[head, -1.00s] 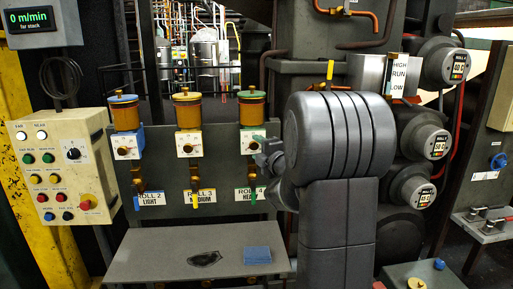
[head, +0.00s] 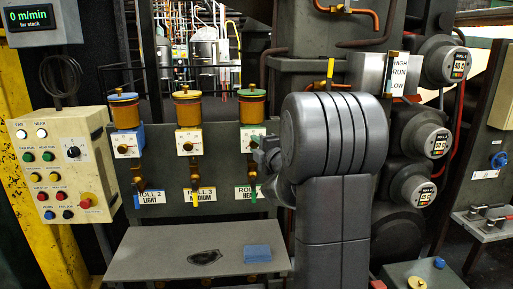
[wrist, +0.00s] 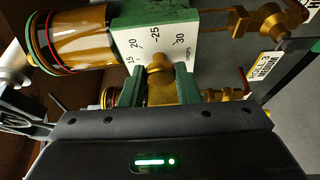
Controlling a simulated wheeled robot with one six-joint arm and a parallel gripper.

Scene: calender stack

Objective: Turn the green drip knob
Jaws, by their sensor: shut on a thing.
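The green-trimmed oiler (head: 252,106) is the rightmost of three on the panel. Its white dial plate (head: 246,132) is partly hidden by my gripper (head: 259,147) in the head view. In the wrist view the dial plate (wrist: 150,35) shows marks around 15 to 30. The brass drip knob (wrist: 157,62) stands out from its lower edge. My gripper (wrist: 159,84) has its two fingers on either side of this knob and is shut on it. The exact finger contact is partly hidden.
The blue (head: 125,112) and yellow (head: 188,108) oilers stand to the left. A grey shelf (head: 150,258) with a blue cloth (head: 257,254) lies below. A control box (head: 60,165) is at far left. Roll ends (head: 430,140) are at right.

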